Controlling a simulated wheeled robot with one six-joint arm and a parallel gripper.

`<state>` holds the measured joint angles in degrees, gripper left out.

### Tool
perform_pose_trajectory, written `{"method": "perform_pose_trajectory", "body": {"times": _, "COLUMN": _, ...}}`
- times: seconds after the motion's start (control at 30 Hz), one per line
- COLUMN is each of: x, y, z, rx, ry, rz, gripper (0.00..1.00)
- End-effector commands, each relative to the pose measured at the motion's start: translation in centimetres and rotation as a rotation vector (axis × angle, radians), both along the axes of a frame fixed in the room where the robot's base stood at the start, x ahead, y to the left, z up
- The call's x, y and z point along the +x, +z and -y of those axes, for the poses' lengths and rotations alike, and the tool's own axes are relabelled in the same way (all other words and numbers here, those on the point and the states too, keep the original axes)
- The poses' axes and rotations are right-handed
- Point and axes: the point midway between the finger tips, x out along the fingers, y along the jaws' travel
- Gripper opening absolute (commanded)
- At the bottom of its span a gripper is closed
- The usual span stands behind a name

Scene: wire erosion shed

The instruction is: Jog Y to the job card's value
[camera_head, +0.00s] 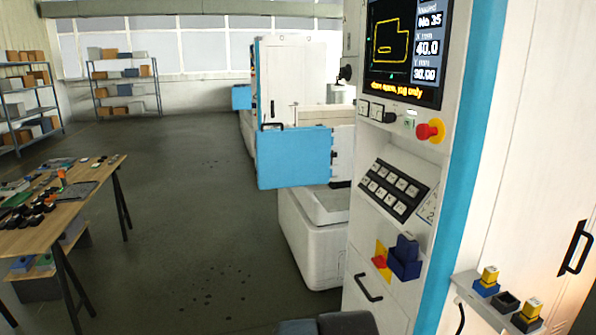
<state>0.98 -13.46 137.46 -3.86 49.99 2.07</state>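The machine's control panel (385,150) stands at the right. Its screen (385,45) shows a yellow outline, "No 35", an X mm reading that looks like 40.0 and a Y mm reading that looks like 30.00. A yellow line at the bottom seems to say door open, jog only. A dark sloped keypad (372,188) with two rows of pale keys sits below; its legends are too small to read. A small white card (428,204) with faint marks is beside it; I cannot tell whether it is the job card. My gripper is not in view.
A red button (430,131) juts out under the screen. A red knob (379,262) and blue block (405,258) are lower down. A blue door (295,157) sticks out left of the panel. A cluttered wooden table (100,175) stands left; the floor between is clear.

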Motion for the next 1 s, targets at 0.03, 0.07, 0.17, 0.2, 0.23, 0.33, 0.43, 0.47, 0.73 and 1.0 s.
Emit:
{"method": "perform_pose_trajectory", "body": {"times": 0.03, "x": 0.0, "y": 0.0, "z": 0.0, "rx": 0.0, "ry": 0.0, "rz": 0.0, "gripper": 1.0}}
{"method": "perform_pose_trajectory", "body": {"times": 0.07, "x": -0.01, "y": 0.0, "z": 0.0, "rx": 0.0, "ry": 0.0, "rz": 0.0, "gripper": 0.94}}
{"method": "perform_pose_trajectory", "body": {"times": 0.17, "x": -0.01, "y": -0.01, "z": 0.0, "rx": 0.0, "ry": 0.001, "rz": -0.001, "gripper": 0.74}}
{"method": "perform_pose_trajectory", "body": {"times": 0.2, "x": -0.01, "y": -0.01, "z": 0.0, "rx": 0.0, "ry": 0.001, "rz": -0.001, "gripper": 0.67}}
{"method": "perform_pose_trajectory", "body": {"times": 0.23, "x": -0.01, "y": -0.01, "z": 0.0, "rx": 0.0, "ry": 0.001, "rz": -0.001, "gripper": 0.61}}
{"method": "perform_pose_trajectory", "body": {"times": 0.33, "x": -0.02, "y": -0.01, "z": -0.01, "rx": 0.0, "ry": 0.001, "rz": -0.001, "gripper": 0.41}}
{"method": "perform_pose_trajectory", "body": {"times": 0.43, "x": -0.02, "y": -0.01, "z": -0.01, "rx": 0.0, "ry": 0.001, "rz": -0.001, "gripper": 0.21}}
{"method": "perform_pose_trajectory", "body": {"times": 0.47, "x": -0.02, "y": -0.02, "z": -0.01, "rx": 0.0, "ry": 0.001, "rz": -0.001, "gripper": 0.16}}
{"method": "perform_pose_trajectory", "body": {"times": 0.73, "x": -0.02, "y": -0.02, "z": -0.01, "rx": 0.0, "ry": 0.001, "rz": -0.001, "gripper": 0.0}}
{"method": "perform_pose_trajectory", "body": {"times": 1.0, "x": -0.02, "y": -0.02, "z": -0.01, "rx": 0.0, "ry": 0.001, "rz": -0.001, "gripper": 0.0}}
